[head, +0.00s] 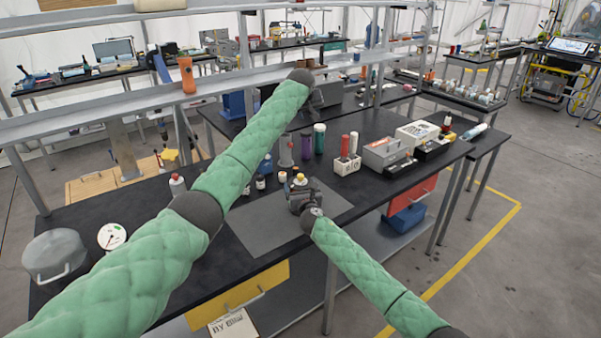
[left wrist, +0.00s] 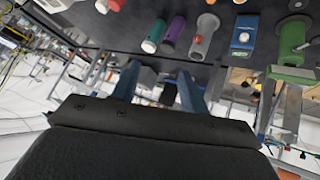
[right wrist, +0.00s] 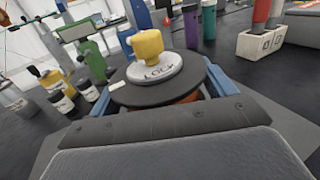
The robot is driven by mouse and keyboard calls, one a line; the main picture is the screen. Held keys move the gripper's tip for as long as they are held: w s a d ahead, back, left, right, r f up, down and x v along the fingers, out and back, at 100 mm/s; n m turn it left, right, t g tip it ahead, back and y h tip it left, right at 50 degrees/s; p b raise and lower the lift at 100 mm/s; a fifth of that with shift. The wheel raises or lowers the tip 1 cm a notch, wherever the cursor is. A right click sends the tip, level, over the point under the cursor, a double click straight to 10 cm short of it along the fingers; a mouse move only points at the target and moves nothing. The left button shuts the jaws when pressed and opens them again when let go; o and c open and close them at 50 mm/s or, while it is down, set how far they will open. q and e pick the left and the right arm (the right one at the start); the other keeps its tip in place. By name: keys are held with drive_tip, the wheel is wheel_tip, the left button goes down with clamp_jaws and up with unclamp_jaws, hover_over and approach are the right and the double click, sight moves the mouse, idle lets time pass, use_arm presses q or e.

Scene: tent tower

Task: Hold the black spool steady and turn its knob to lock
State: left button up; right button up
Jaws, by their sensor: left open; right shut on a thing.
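The black spool (right wrist: 160,90) stands upright on the grey mat (head: 262,232) on the black bench. On its top is a grey disc marked LOCK with a yellow knob (right wrist: 147,44); the knob also shows in the head view (head: 300,178). My right gripper (right wrist: 160,97) is shut around the spool's sides, with a blue finger on each side. In the head view the right gripper (head: 302,196) covers most of the spool. My left gripper (left wrist: 160,90) is open and empty, raised over the back of the bench, away from the spool.
Behind the spool stand a purple bottle (head: 306,145), a white-lidded green bottle (head: 319,139) and a white block with red-topped holders (head: 346,165). Small dark bottles (right wrist: 62,102) stand left of the spool. A metal shelf (head: 140,103) crosses behind the bench. The mat's front is clear.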

use_arm(q)
drive_tip(key=s+f+n+g, duration=0.4)
drive_tip(key=s+n+g, duration=0.1)
drive_tip(key=s+n, duration=0.15)
drive_tip(key=n+g+y, duration=0.2)
drive_tip(key=n+g, duration=0.1)
drive_tip(key=n, duration=0.4)
hover_over(300, 175)
drive_tip(key=f, duration=0.1)
wheel_tip(300, 175, down, 12)
drive_tip(key=shift+d+f, duration=0.1)
clamp_jaws()
